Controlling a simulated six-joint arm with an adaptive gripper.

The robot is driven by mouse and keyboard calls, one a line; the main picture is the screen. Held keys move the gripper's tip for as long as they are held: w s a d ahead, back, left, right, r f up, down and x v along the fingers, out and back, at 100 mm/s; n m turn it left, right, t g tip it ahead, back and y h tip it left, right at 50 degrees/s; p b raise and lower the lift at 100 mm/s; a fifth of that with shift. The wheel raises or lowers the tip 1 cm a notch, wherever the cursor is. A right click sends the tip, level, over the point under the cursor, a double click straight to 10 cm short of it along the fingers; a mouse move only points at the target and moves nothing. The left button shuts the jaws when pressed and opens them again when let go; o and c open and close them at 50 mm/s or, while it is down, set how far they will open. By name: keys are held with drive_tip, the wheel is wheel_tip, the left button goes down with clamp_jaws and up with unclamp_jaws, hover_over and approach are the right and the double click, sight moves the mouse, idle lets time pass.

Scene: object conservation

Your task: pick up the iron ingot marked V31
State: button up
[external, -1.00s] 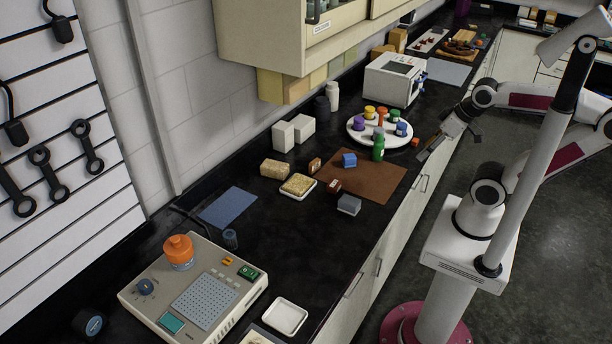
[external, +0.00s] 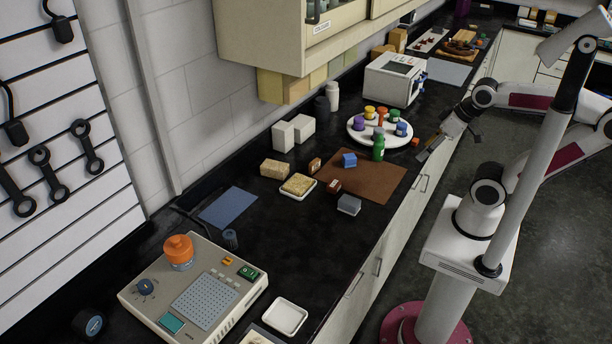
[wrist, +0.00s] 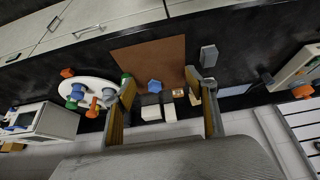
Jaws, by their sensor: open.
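A grey metal-looking block (external: 349,204) sits on the black counter at the near left corner of the brown mat. It also shows in the wrist view (wrist: 208,55), beyond the right fingertip. No V31 mark is readable on it. My gripper (external: 449,148) is open and empty, above the counter's front edge, to the right of the mat and well apart from the block. In the wrist view its two fingers (wrist: 162,100) stand wide apart at left and right, with nothing held between them.
A green bottle (external: 378,148) and a white round tray (external: 357,136) of coloured pieces stand near my gripper. White boxes (external: 283,136) stand by the wall.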

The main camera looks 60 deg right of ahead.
drive_tip(key=w+d+r+n+t+h, duration=0.2)
drive_tip(key=w+d, duration=0.3)
drive_tip(key=w, duration=0.6)
drive_tip(key=w+d+r+n+t+h, duration=0.1)
drive_tip(key=w+d+r+t, duration=0.3)
drive_tip(key=w, duration=0.8)
drive_tip(key=w+a+f+n+g+y, duration=0.1)
drive_tip(key=w+a+f+n+y, duration=0.25)
drive_tip(key=w+f, duration=0.2)
drive_tip(key=w+a+f+n+y, duration=0.2)
drive_tip(key=w+f+n+y, duration=0.25)
drive_tip(key=f, duration=0.25)
drive_tip(key=s+a+f+g+y, duration=0.1)
drive_tip(key=s+a+f+y, duration=0.1)
drive_tip(key=f, duration=0.1)
drive_tip(key=s+a+f+n+g+y, duration=0.1)
drive_tip(key=s+f+g+y, duration=0.1)
drive_tip(key=f, duration=0.1)
drive_tip(key=s+a+f+n+g+y, duration=0.1)
drive_tip(key=s+a+f+y, duration=0.1)
drive_tip(key=f, duration=0.1)
drive_tip(key=shift+s+a+g, duration=0.25)
drive_tip(key=shift+a+g, duration=0.1)
drive_tip(key=shift+g, duration=0.05)
drive_tip(key=shift+s+a+f+n+g+y, duration=0.15)
drive_tip(key=shift+s+g+y, duration=0.1)
drive_tip(key=shift+s, duration=0.1)
drive_tip(key=shift+s+a+f+n+g+y, duration=0.1)
drive_tip(key=shift+s+f+n+g+y, duration=0.05)
drive_tip(key=shift+s+g, duration=0.15)
